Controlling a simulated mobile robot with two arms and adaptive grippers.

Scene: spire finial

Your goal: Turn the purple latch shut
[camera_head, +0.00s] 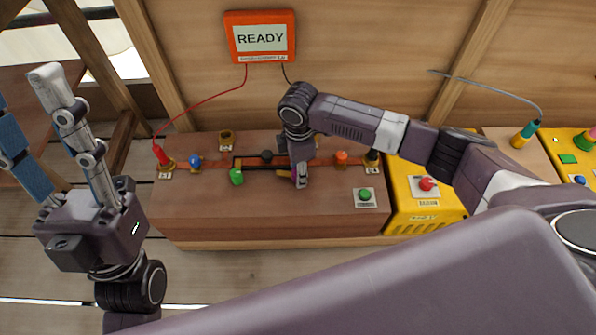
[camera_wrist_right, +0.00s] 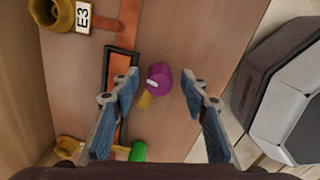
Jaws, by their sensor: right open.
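The purple latch (camera_wrist_right: 159,79) shows in the right wrist view as a round knob with a pale mark on it and a short yellow piece beside it. My right gripper (camera_wrist_right: 161,82) is open, with one blue-padded finger on each side of the latch in that view; neither finger visibly touches it. In the head view my right gripper (camera_head: 301,180) points down over the board and hides most of the latch. My left gripper (camera_head: 26,92) is open and empty at the far left, fingers up, away from the board.
The wooden board (camera_head: 240,210) carries a green knob (camera_head: 236,177), a blue knob (camera_head: 195,160), an orange knob (camera_head: 341,157) and a green button (camera_head: 364,194). A yellow box with a red button (camera_head: 427,184) stands to the right. An orange screen (camera_head: 260,38) reads READY.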

